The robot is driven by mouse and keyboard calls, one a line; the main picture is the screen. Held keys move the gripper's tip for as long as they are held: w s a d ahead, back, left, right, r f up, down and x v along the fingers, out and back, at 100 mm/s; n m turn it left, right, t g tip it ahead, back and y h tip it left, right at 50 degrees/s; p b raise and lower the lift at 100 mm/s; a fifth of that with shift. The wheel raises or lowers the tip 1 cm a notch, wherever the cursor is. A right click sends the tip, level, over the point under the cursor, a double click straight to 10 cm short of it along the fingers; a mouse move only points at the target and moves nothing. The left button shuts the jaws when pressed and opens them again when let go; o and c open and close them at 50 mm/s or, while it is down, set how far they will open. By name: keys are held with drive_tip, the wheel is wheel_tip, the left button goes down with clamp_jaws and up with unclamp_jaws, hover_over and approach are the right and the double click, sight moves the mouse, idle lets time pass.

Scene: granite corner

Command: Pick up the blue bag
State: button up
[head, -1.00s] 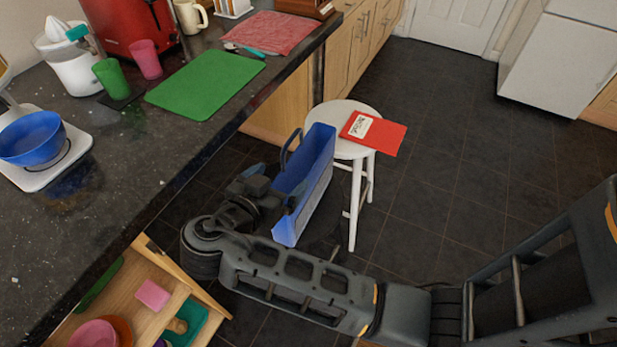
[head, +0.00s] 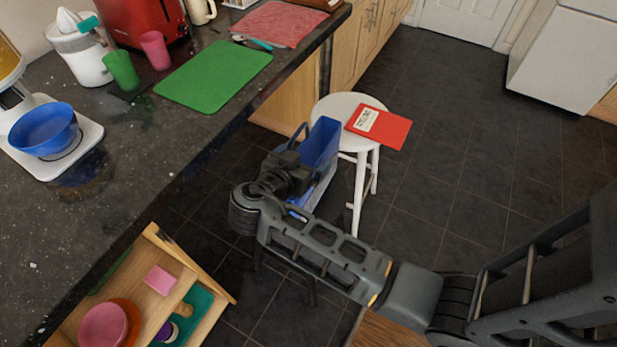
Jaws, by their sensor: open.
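The blue bag (head: 322,140) is an upright, open-topped bag with a looped handle at its left. It stands in front of the white stool, with its lower left part hidden behind my arm. My gripper (head: 293,168) is at the bag's left side and overlaps it in the picture, just below the handle. The jaws are open; the fingertips are too dark and small to tell whether they touch the bag. What the bag rests on is mostly hidden, though thin dark legs show below my arm.
The white stool (head: 335,105) carries a red booklet (head: 390,130). Floor at right is clear.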

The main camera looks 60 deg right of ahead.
drive_tip(key=shift+c, duration=0.4)
drive_tip(key=c, duration=1.5)
drive_tip(key=shift+r, duration=0.15)
drive_tip(key=shift+c, duration=0.2)
